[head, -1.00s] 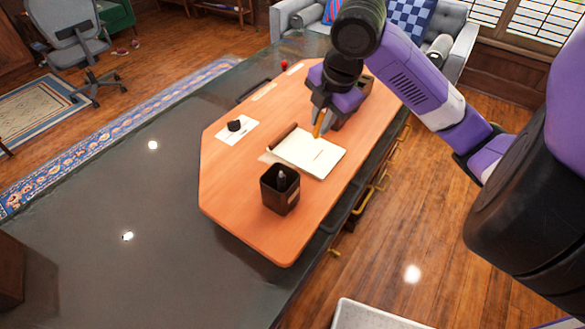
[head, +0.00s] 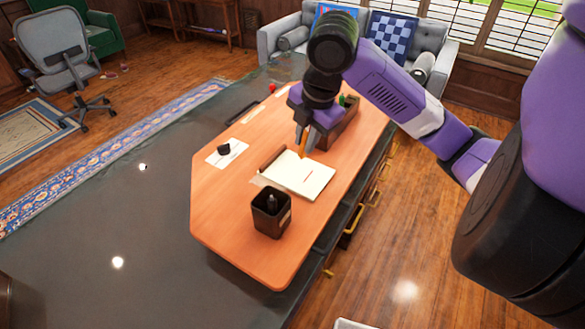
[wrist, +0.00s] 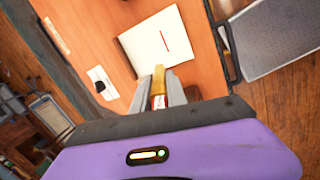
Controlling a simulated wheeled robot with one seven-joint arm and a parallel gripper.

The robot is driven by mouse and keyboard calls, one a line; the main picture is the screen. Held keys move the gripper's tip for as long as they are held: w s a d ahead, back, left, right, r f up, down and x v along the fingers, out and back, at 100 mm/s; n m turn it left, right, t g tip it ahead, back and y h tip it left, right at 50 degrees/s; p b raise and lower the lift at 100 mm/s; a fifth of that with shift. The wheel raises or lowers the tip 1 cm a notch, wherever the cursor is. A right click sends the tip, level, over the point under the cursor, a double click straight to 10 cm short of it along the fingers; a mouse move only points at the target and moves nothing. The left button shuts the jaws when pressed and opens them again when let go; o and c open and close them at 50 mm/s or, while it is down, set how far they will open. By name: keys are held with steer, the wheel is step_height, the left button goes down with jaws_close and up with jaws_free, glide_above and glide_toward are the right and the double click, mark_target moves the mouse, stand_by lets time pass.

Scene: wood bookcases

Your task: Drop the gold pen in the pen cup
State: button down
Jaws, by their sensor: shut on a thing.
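The gold pen (wrist: 158,76) is between the fingers of my gripper (wrist: 159,90) in the wrist view, with its tip pointing away from the palm. In the head view my gripper (head: 304,143) points down over the far edge of the open notebook, and the pen (head: 302,153) shows as a thin orange-gold piece below the fingers. The pen cup (head: 260,219) is a dark square holder standing upright on the wooden desk top, nearer than the notebook. A dark pen-like item stands inside it. My gripper is beyond the cup, apart from it.
The open notebook (head: 308,178) with a red line lies between gripper and cup. A white card with a black object (head: 224,149) lies left. A dark wooden organizer (head: 340,130) stands behind my gripper. The wooden top's (head: 222,218) left front is clear.

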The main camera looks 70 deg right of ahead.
steer(key=w+a+r+n+g+y+p, duration=0.2)
steer(key=w+a+r+n+p, duration=0.3)
steer(key=a+n, duration=0.5)
step_height(320, 180, up, 3)
steer(key=n+p, duration=0.1)
steer(key=p, duration=0.2)
steer(key=shift+a+f, duration=0.2)
steer(key=shift+a, duration=0.1)
steer(key=shift+w+f, duration=0.1)
steer(key=shift+f, duration=0.05)
step_height(320, 180, down, 10)
steer(key=b, duration=0.7)
steer(key=shift+r+b, duration=0.2)
steer(key=shift+b, duration=0.1)
steer(key=c, duration=1.3)
jaws_free()
steer(key=shift+o, duration=0.2)
